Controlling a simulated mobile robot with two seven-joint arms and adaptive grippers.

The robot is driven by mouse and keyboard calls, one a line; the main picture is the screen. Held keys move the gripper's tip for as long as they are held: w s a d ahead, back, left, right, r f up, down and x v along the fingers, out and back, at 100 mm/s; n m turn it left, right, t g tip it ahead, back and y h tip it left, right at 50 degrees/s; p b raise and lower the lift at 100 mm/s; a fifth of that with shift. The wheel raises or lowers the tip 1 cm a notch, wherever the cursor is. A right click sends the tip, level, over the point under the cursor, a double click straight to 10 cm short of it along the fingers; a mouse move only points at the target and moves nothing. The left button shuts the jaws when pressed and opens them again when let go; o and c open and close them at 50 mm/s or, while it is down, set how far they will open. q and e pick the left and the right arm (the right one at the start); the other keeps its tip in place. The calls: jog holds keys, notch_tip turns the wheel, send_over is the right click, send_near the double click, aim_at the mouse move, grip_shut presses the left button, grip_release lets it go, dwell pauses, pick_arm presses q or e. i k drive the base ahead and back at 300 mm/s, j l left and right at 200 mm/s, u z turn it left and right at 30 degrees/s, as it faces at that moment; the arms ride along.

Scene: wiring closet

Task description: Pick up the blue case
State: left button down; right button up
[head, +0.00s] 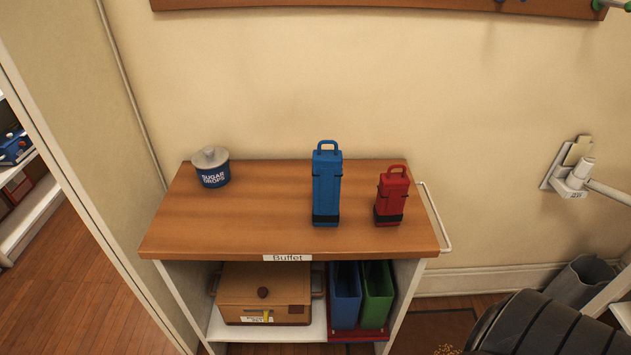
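The blue case (327,188) stands upright on the wooden top of the buffet (255,215), right of the middle. It is tall and narrow, with a loop handle on top and a dark band near its base. Nothing covers its front. Neither my left nor my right gripper shows in the head view.
A shorter red case (391,197) stands just right of the blue case, with a narrow gap. A sugar drops tin (211,167) sits at the back left. A brown box (265,290), a blue bin (345,300) and a green bin (377,298) are below. The left top is mostly clear.

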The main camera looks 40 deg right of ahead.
aim_at(326, 172)
jog(key=i+j+z, duration=0.15)
jog(key=z, duration=0.25)
jog(key=i+j+z, duration=0.2)
jog(key=z, duration=0.25)
jog(key=i+j+z, duration=0.1)
jog(key=j+z, duration=0.3)
jog(key=l, duration=0.05)
